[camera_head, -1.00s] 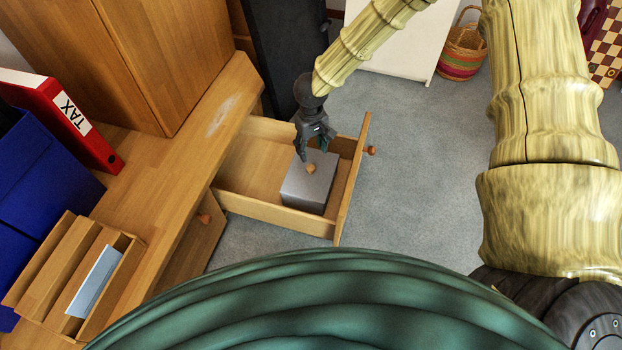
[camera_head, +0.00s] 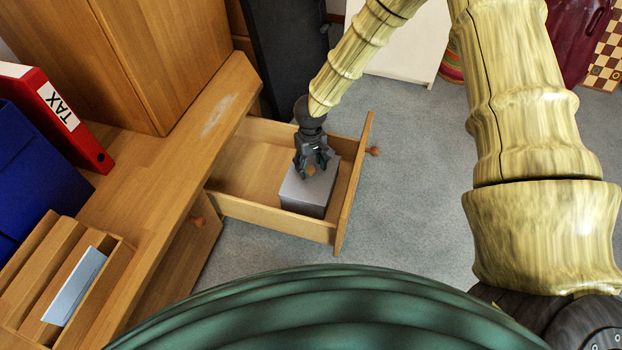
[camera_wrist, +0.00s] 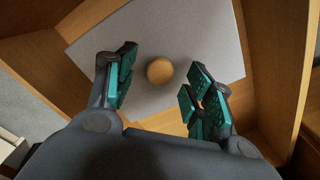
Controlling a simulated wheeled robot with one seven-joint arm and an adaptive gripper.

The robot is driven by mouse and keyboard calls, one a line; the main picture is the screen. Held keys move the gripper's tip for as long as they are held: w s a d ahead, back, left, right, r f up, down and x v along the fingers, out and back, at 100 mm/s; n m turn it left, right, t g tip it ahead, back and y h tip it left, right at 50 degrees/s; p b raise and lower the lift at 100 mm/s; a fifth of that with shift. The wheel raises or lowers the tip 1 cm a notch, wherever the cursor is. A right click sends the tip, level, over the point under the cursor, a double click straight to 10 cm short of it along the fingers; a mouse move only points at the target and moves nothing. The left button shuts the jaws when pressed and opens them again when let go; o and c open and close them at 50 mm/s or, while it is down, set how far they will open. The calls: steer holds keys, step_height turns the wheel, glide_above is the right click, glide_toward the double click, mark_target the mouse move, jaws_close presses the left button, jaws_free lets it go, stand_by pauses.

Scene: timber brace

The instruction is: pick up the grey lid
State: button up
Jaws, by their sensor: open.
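The grey lid (camera_head: 300,188) tops a grey box that sits inside the open wooden drawer (camera_head: 275,219). In the wrist view the lid (camera_wrist: 190,40) is a flat grey plate with a round wooden knob (camera_wrist: 159,71) on it. My gripper (camera_head: 314,174) is just above the lid, pointing down over the knob. In the wrist view my gripper (camera_wrist: 158,92) is open, with one teal-padded finger on each side of the knob. The knob lies a little ahead of the line between the fingertips, and no contact shows. In the head view the fingers partly hide the knob.
Drawer walls surround the box, and the drawer front (camera_head: 354,185) is close on its right. The drawer's left part is empty. The wooden desk (camera_head: 165,180) holds a red TAX binder (camera_head: 60,120) and a wooden letter holder (camera_head: 35,262). Carpet (camera_head: 410,180) is clear at right.

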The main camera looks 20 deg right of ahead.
steer(key=shift+f+b, duration=0.45)
steer(key=shift+f, duration=0.65)
steer(key=c, duration=1.2)
steer(key=shift+o, duration=0.2)
